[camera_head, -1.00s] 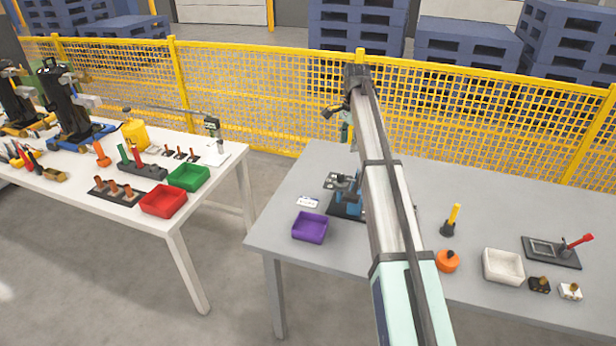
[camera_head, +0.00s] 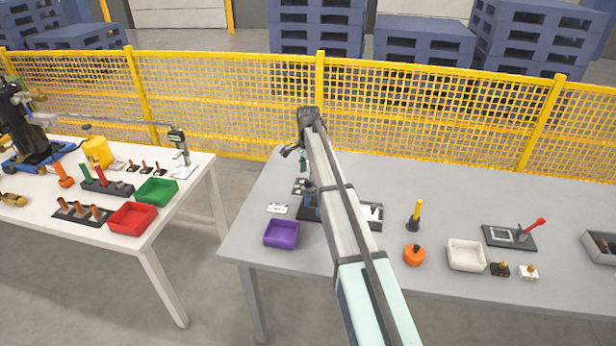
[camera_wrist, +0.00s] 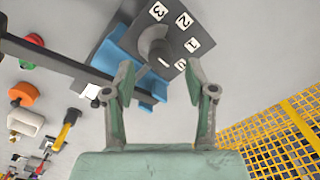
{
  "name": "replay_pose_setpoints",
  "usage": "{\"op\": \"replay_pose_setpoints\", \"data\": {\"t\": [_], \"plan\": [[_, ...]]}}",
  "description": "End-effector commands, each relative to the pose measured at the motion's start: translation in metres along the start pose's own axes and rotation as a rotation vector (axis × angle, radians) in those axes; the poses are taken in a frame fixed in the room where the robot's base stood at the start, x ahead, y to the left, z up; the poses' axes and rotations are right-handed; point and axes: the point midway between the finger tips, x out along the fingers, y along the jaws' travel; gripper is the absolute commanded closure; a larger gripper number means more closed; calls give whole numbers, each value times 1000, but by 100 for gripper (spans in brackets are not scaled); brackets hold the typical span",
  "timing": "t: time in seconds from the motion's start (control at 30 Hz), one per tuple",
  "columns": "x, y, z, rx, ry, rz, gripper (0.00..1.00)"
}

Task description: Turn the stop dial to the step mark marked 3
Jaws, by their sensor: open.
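The stop dial is a dark grey knob (camera_wrist: 153,42) on a dark plate (camera_wrist: 131,18) fixed to a blue body (camera_wrist: 119,65). White tags 3, 2, 1 and 0 curve around the knob in the wrist view; the 0 tag is partly hidden by a finger. A pale pointer line on the knob appears to face near the 0 tag. My gripper (camera_wrist: 159,72) is open and empty, its fingertips apart on either side of the space before the knob. In the head view my gripper (camera_head: 294,152) is above and behind the dial plate (camera_head: 300,187); my arm hides part of the dial station.
The grey table also holds a purple bin (camera_head: 282,234), a yellow-handled tool (camera_head: 416,213), an orange knob (camera_head: 414,254), a white bin (camera_head: 466,254) and a red lever (camera_head: 532,227). A yellow mesh fence (camera_head: 440,115) stands behind. The table's right rear is clear.

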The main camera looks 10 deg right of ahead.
Motion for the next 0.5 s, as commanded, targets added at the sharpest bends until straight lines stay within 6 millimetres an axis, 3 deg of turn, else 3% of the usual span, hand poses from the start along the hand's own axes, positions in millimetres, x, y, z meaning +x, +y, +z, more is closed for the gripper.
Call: {"op": "replay_pose_setpoints", "data": {"t": [0.2, 0.5], "plan": [[27, 0, 0, 0, -1, 1, 44], [37, 0, 0, 0, 0, 0, 44]]}}
